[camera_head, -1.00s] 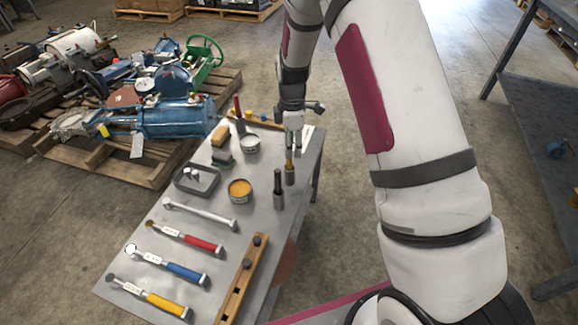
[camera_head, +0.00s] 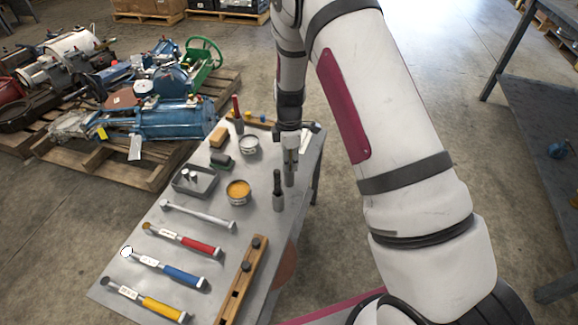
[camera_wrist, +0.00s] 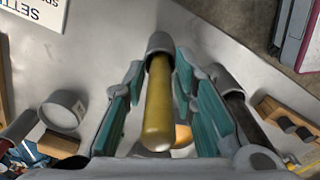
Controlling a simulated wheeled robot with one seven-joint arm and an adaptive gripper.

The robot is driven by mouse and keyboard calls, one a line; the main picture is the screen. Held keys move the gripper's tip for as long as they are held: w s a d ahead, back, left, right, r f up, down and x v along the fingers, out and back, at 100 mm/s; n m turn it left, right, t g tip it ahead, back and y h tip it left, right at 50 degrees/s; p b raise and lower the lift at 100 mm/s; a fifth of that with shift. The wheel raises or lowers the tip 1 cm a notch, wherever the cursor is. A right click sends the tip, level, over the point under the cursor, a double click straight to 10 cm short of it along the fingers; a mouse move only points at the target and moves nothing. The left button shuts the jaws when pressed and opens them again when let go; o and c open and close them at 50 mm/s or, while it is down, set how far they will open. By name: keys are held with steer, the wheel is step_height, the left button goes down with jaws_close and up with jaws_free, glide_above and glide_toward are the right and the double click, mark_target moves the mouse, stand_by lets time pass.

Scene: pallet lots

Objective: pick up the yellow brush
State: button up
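The yellow brush (camera_wrist: 157,110) stands with its yellow handle toward the camera in the wrist view, its lower end in a round grey holder (camera_wrist: 160,43). My gripper (camera_wrist: 158,78) is open, with one teal-padded finger on each side of the handle and gaps visible on both sides. In the head view my gripper (camera_head: 290,157) is low over the grey holder (camera_head: 290,178) near the table's right edge, and it hides most of the brush there.
A dark-handled brush in a grey holder (camera_head: 278,192) stands close by. A red-handled one (camera_head: 237,112) stands farther back. The grey table (camera_head: 190,222) also bears an orange-filled can (camera_head: 238,191), a grey tray (camera_head: 194,181) and several torque wrenches. A pallet (camera_head: 150,165) of machinery lies to the left.

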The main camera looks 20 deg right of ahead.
jaws_close()
steer(key=shift+r, duration=0.1)
